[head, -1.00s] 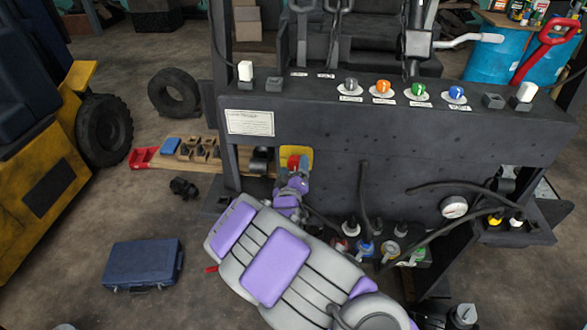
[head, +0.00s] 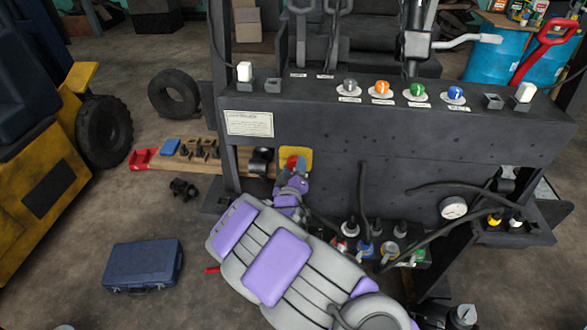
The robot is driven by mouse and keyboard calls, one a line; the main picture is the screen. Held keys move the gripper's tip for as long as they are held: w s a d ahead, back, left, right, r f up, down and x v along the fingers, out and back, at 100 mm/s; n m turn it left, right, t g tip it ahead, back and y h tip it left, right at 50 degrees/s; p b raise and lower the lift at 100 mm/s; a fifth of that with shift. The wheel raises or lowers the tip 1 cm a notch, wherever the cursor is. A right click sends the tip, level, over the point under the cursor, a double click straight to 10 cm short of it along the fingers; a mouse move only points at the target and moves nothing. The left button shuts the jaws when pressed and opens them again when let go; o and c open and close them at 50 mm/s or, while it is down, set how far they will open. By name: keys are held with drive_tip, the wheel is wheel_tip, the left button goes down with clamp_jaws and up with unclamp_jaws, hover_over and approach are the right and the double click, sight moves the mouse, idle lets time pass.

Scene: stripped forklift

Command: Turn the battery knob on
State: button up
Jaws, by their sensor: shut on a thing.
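The battery knob (head: 292,162) is red and sits on a yellow plate (head: 303,155) on the lower left of the dark forklift panel. My gripper (head: 295,172) is at the knob, at the end of my grey and purple arm, and is shut on it. The fingers and my wrist hide part of the knob and of the plate's lower half. The knob's exact angle is hard to make out at this size.
The panel (head: 400,140) carries grey, orange, green and blue knobs along its top. Black hoses (head: 364,200) and a round gauge (head: 453,207) are to the right of my arm. A blue case (head: 142,265) lies on the floor at left. A wooden plank (head: 215,160) holds small parts.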

drive_tip(key=shift+f+m, duration=0.1)
drive_tip(key=shift+m, duration=0.3)
drive_tip(key=m, duration=0.4)
drive_tip(key=shift+b, duration=0.4)
drive_tip(key=m+b, duration=0.1)
drive_tip(key=m, duration=0.3)
drive_tip(key=shift+f+b, duration=0.1)
drive_tip(key=shift+b, duration=0.25)
drive_tip(key=m+b, duration=0.2)
drive_tip(key=m, duration=0.2)
drive_tip(key=m+b, duration=0.3)
drive_tip(key=m, duration=0.1)
drive_tip(key=shift+s+m, duration=0.1)
drive_tip(key=shift+m, duration=0.3)
drive_tip(key=o, duration=0.8)
drive_tip(key=shift+o, duration=1.2)
